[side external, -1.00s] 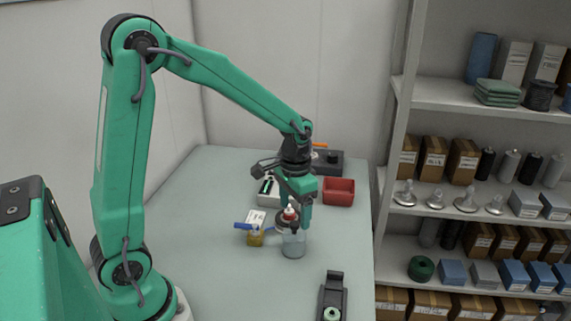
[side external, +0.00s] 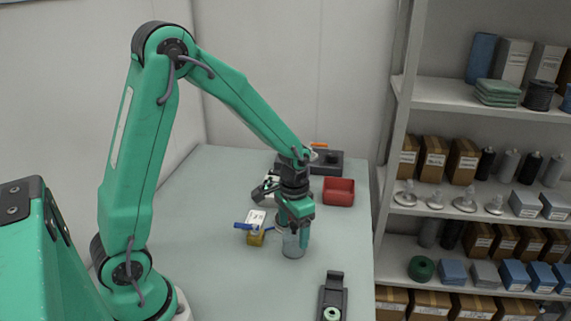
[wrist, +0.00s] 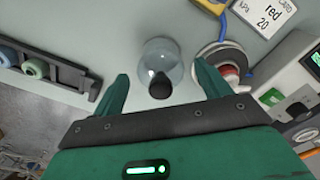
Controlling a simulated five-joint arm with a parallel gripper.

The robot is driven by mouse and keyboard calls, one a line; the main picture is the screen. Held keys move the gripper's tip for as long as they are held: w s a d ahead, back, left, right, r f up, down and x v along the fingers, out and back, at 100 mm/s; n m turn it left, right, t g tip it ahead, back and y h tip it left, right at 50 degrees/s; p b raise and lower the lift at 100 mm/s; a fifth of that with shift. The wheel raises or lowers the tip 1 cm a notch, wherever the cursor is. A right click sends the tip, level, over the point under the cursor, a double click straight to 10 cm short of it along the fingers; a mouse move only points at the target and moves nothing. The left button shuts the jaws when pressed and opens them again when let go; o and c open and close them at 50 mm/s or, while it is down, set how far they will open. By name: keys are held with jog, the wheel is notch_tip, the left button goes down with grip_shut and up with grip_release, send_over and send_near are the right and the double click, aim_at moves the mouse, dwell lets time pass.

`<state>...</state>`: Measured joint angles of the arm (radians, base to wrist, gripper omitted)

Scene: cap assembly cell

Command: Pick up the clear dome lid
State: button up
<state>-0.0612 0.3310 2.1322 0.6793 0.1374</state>
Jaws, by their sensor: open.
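The clear dome lid (side external: 293,249) stands on the grey table, partly hidden by my gripper in the side view. In the wrist view the dome (wrist: 157,52) is see-through and round, with a dark knob (wrist: 160,86) on top. My gripper (side external: 294,237) points down over it. In the wrist view my gripper's fingers (wrist: 162,78) are open, one on each side of the knob, with gaps showing on both sides. I cannot tell how far the fingertips are above the table.
A round-based part with a red and white top (wrist: 228,68) stands close to the right finger. A black rack (side external: 333,297) stands in front; a red bin (side external: 339,192) is behind.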

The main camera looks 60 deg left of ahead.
jog(key=shift+f, duration=0.9)
jog(key=shift+c, duration=0.3)
jog(key=c, duration=0.9)
jog(key=shift+r, duration=0.15)
jog(key=shift+r, duration=0.75)
notch_tip(320, 180, up, 2)
jog(key=shift+r, duration=0.2)
jog(key=s+d+r, duration=0.5)
jog(key=d+r, duration=0.2)
jog(key=d, duration=0.3)
jog(key=shift+s+d, duration=0.15)
jog(key=shift+d, duration=0.05)
